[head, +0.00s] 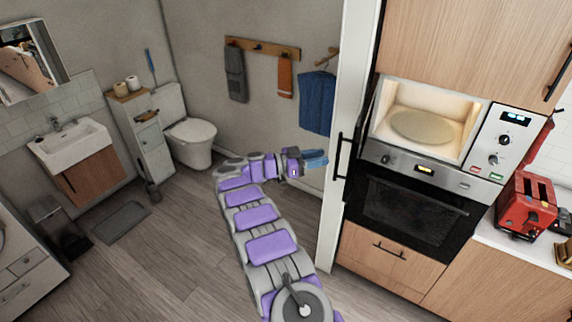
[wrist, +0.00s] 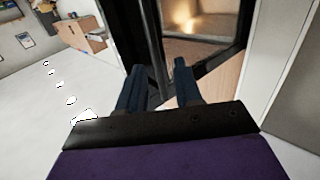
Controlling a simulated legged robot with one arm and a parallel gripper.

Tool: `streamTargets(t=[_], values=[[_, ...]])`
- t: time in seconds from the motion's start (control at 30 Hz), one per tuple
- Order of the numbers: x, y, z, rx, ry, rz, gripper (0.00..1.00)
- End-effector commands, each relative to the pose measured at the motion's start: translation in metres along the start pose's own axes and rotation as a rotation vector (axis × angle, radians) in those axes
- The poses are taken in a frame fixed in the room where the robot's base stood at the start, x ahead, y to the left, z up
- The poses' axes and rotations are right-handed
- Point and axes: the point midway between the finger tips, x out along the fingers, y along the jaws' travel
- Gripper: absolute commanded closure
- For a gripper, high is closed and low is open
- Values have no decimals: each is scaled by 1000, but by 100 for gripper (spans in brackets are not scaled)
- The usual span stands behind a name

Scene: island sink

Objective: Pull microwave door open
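The microwave (head: 428,120) is built into the cabinet at the right of the head view, its lit cavity and round turntable plainly visible. Its door (head: 359,140) appears swung outward at the left side, seen nearly edge-on, with a black bar handle (head: 338,157) on its left face. My gripper (head: 322,159) is just left of that handle with its blue fingers pointing right. In the wrist view my fingers (wrist: 160,88) are apart, and the dark handle (wrist: 155,50) shows between or just beyond them. I cannot tell whether they touch it. Warm light shows through the dark-framed door glass (wrist: 190,24).
An oven (head: 410,210) sits below the microwave, with a wooden drawer (head: 385,255) under it. A red toaster (head: 525,203) stands on the counter at right. A white panel (head: 350,75) borders the cabinet. Open floor (head: 190,250) lies to the left.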

Motion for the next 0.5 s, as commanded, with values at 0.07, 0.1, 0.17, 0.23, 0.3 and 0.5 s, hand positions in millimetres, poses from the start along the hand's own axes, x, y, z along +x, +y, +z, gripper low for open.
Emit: streamTargets(t=[0.07, 0.1, 0.17, 0.23, 0.3, 0.5], values=[[-21, -2, 3, 2, 3, -2, 66], [-30, -2, 4, -1, 4, -2, 66], [-43, -3, 4, -1, 2, -5, 66], [-56, -4, 3, 3, 1, -4, 66], [-67, -3, 3, 1, 1, -1, 66], [-84, -5, 3, 1, -3, -1, 66]])
